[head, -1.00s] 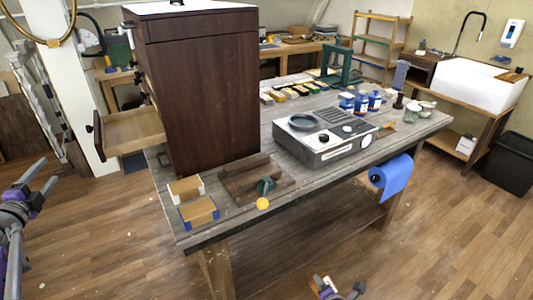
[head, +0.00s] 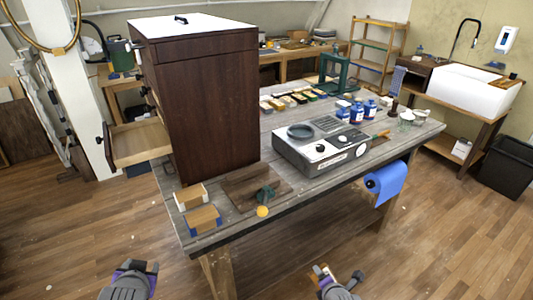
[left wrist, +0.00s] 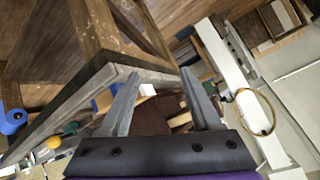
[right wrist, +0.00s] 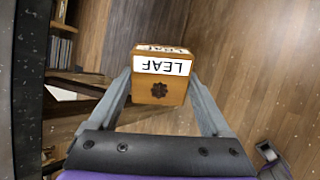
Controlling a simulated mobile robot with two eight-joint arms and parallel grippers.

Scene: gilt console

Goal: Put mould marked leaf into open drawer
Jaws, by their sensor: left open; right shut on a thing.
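The mould marked leaf (right wrist: 160,88) is a wooden block with a white label reading LEAF, upside down, and a dark leaf-like mark. My right gripper (right wrist: 160,84) is shut on it. In the head view this gripper (head: 324,272) is low in front of the table, over the floor. The open drawer (head: 140,146) is pale wood inside and sticks out from the left side of the dark cabinet (head: 212,105). My left gripper (head: 138,265) is at the bottom left, before the table. In the left wrist view its fingers (left wrist: 160,78) are apart and empty.
Two similar wooden blocks (head: 191,197) (head: 203,219) stand at the table's front left corner. A brown board (head: 240,190), a yellow ball (head: 262,211) and a grey appliance (head: 322,140) are on the table (head: 230,235). A blue roll (head: 388,180) hangs at the right edge.

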